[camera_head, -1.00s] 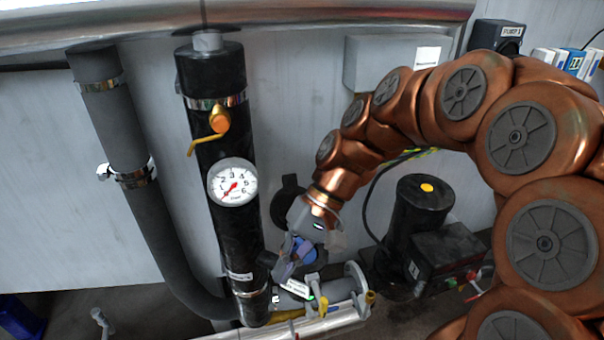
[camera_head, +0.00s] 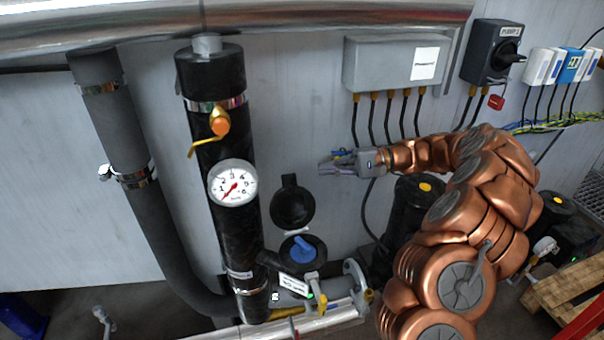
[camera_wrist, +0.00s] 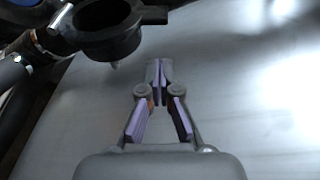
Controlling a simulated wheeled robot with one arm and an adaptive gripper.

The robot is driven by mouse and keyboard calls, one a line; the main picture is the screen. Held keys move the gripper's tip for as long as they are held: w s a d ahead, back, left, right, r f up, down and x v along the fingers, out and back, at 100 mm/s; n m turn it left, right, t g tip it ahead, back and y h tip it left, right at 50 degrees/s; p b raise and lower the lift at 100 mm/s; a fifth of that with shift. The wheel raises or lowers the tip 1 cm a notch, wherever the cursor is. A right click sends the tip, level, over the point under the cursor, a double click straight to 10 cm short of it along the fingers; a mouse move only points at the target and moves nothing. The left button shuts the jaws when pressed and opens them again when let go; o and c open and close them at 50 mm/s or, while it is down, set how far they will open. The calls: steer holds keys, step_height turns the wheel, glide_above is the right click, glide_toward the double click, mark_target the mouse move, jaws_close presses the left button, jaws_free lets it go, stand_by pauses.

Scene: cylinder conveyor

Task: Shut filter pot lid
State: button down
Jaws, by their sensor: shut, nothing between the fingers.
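The filter pot (camera_head: 318,262) is a dark round housing low on the pipework, with a blue handle-like part (camera_head: 302,250) at its top. Its black round lid (camera_head: 292,208) stands open above it, raised against the wall side, tab upwards. In the wrist view the lid (camera_wrist: 108,45) is a black cup-like ring at upper left, apart from my fingers. My gripper (camera_head: 324,165) is up and right of the lid, pointing left, touching nothing. Its purple-padded fingertips are together and empty in the wrist view (camera_wrist: 158,78).
A black vertical pipe with a pressure gauge (camera_head: 233,182) and an orange-knobbed valve (camera_head: 219,122) stands left of the pot. A grey junction box (camera_head: 385,63) with hanging cables is above my gripper. A black pump (camera_head: 415,188) stands right, partly behind my arm.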

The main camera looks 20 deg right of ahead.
mark_target(302, 186)
steer(key=shift+m+t, duration=0.4)
steer(key=shift+t, duration=0.2)
steer(key=p+x, duration=0.4)
steer(key=x, duration=0.3)
steer(key=shift+s+f, duration=0.1)
steer(key=shift+s+p, duration=0.6)
steer(key=shift+s, duration=0.25)
